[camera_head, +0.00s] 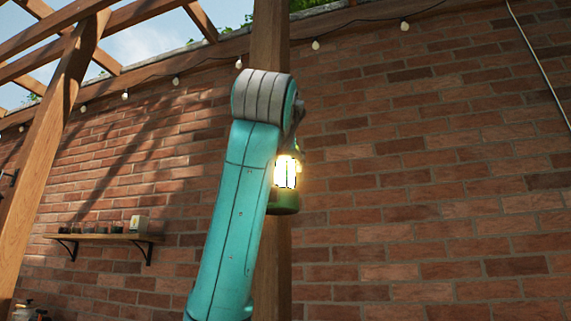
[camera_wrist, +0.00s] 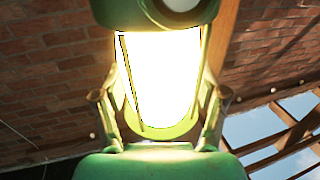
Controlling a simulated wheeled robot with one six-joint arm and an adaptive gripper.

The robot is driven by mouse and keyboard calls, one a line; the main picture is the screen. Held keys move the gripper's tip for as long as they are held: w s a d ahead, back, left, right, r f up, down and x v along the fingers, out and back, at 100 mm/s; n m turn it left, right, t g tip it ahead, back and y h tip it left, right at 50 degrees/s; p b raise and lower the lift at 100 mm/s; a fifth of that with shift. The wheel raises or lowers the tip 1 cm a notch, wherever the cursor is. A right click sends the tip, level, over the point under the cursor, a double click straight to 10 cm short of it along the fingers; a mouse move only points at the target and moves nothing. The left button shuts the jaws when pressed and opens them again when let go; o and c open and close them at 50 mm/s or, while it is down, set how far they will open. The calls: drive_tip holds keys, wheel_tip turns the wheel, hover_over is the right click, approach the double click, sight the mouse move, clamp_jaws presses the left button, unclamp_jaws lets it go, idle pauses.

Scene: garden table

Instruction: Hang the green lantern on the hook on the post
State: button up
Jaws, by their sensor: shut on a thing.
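The green lantern (camera_head: 286,203) is lit and hangs upright in the head view, partly behind my teal arm and in front of the wooden post (camera_head: 270,38). My gripper (camera_head: 298,116) is mostly hidden behind the arm, just above the lantern, and is shut on it. In the wrist view the lantern (camera_wrist: 157,80) fills the middle, its glass glaring white between green parts. The picture there is upside down, with sky at the bottom. The hook does not show in either view, and I cannot tell whether the lantern touches the post.
A brick wall (camera_head: 430,200) stands behind the post. A string of bulbs (camera_head: 316,45) runs across its top. A small shelf (camera_head: 100,237) with pots is at the left, near a pergola beam (camera_head: 45,150). The space right of the post looks clear.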

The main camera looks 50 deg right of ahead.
drive_tip(key=w+a+f, duration=0.2)
drive_tip(key=w, duration=0.4)
drive_tip(key=shift+w+a, duration=0.25)
drive_tip(key=shift+w, duration=0.05)
idle(0.7)
drive_tip(key=shift+f, duration=0.1)
drive_tip(key=o, duration=1.6)
drive_tip(key=v, duration=1.2)
